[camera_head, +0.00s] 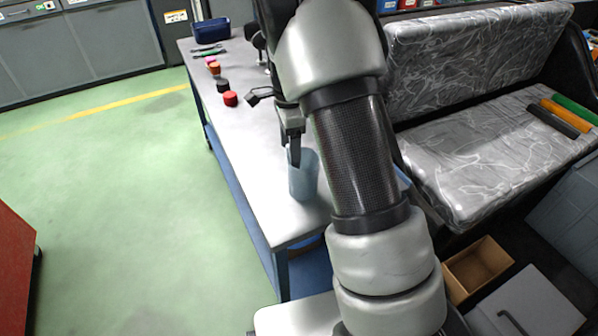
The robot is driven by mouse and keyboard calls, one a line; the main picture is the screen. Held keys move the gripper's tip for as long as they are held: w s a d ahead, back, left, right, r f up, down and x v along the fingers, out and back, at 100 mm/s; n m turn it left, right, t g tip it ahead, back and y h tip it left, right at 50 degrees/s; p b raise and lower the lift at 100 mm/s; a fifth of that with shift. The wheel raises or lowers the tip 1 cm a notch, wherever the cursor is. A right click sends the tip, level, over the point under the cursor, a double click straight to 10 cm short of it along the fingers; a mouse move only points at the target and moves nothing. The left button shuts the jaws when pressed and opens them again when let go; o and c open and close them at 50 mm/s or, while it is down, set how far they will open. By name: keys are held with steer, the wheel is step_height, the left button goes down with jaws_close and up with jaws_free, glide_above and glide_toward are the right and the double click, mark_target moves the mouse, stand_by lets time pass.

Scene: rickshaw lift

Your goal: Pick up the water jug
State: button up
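The water jug (304,184), a translucent pale blue vessel, stands upright at the near end of the grey workbench (262,190). My gripper (294,154) points down at the jug's top, with a dark finger overlapping the rim. I cannot tell whether that finger is inside the jug or in front of it. My arm hides the jug's right side and the other finger, so the gap between the fingers does not show. The jug's base appears to rest on the bench top.
Several small red, black, orange and pink pieces (231,98) line the bench's left edge. A dark blue case (211,31) sits at the far end. A silver padded seat (490,155) is on the right, with an open cardboard box (478,268) below. Green floor (110,190) is clear on the left.

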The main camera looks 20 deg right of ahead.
step_height(320, 180, down, 6)
steer(key=shift+b, duration=0.5)
steer(key=shift+r, duration=0.1)
steer(key=c, duration=1.5)
steer(key=shift+o, duration=0.2)
steer(key=shift+r, duration=0.1)
steer(key=shift+r+p, duration=0.95)
steer(key=shift+r, duration=3.85)
steer(key=shift+r, duration=0.1)
